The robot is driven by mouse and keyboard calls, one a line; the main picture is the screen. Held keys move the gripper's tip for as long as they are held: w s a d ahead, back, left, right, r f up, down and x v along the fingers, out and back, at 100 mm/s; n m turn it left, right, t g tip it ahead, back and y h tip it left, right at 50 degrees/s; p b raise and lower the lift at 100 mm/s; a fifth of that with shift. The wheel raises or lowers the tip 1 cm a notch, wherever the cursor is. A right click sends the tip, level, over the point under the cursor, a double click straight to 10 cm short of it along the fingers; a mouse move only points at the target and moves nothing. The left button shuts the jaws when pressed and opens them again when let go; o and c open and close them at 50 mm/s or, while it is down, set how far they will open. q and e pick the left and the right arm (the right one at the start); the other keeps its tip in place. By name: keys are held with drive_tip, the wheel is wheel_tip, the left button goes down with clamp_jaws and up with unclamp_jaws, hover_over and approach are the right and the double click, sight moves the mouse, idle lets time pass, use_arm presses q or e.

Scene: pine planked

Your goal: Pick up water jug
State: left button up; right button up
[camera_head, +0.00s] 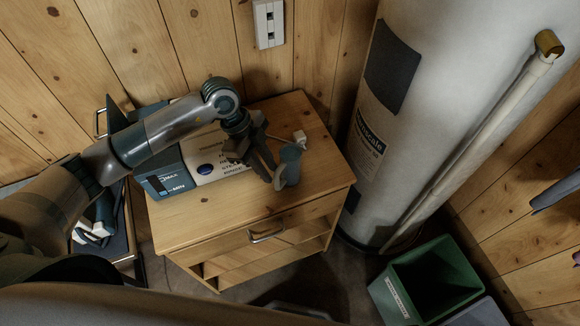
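A small grey-blue vessel (288,168), which looks like the water jug, stands on the wooden cabinet top (318,172) near its front right part. My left arm comes in from the left over the cabinet. My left gripper (252,160) is just left of the vessel, with its dark fingers spread apart. One finger overlaps the vessel's left edge in the picture; I cannot tell whether they touch. I see nothing held between the fingers. My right gripper is not in view.
A cream-fronted box (210,155) and a blue-grey box (170,182) stand behind and left of the gripper. A small white item (300,137) lies behind the vessel. A large white tank (415,110) rises on the right. A green bin (440,275) stands on the floor.

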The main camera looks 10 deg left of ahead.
sight(275, 181)
use_arm(q)
drive_tip(key=p+x, duration=0.3)
drive_tip(key=x, duration=0.1)
drive_tip(key=shift+s+d+f, duration=0.1)
drive_tip(key=shift+s+d, duration=0.05)
drive_tip(key=shift+s, duration=0.05)
drive_tip(key=shift+d+f, duration=0.1)
drive_tip(key=shift+f, duration=0.35)
drive_tip(key=shift+r, duration=0.1)
clamp_jaws()
